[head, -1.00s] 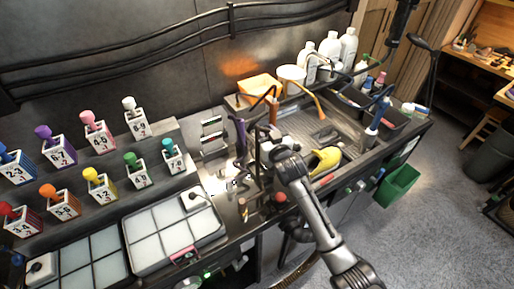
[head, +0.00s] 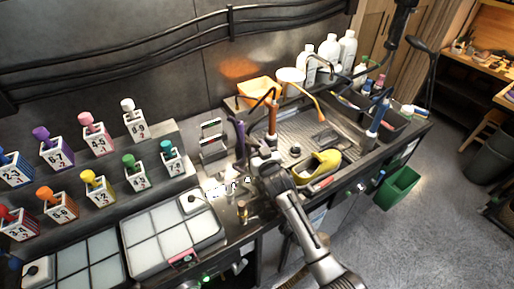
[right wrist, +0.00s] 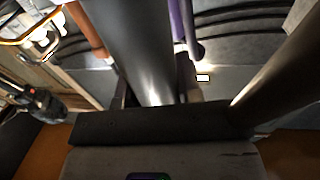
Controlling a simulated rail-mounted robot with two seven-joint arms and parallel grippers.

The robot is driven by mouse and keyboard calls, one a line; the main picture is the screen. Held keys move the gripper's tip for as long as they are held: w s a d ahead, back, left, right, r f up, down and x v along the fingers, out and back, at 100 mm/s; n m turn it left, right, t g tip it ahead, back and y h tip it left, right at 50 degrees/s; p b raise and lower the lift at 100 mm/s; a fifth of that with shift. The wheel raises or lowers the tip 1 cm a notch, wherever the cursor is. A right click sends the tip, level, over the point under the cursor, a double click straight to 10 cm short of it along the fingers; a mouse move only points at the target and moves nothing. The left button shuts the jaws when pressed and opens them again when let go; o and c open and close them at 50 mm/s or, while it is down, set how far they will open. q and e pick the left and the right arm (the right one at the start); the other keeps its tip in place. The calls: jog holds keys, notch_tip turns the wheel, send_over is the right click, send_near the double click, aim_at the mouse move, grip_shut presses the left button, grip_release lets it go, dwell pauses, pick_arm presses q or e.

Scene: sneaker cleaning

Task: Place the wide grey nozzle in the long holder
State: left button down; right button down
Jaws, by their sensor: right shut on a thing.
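In the right wrist view, a wide grey tube-shaped piece (right wrist: 135,45), which I take to be the grey nozzle, stands in the middle above a dark bar. The gripper is shut on it. A purple piece (right wrist: 187,25) and an orange-brown one (right wrist: 85,28) show on either side of it. In the head view the purple piece (head: 240,137) and the orange one (head: 273,117) stand upright by the gripper. The long holder cannot be made out for certain. My left gripper is not in view.
A sectioned white tray (head: 150,240) and a stepped rack of numbered, coloured bottles lie left. White bottles (head: 347,48) and an orange box (head: 259,89) stand behind. A green bin (head: 398,188) hangs at the right.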

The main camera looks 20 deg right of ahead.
jog(key=shift+f, duration=0.1)
jog(key=c, duration=0.8)
grip_release()
jog(key=s+p, duration=0.1)
jog(key=s, duration=1.1)
jog(key=shift+d, duration=0.2)
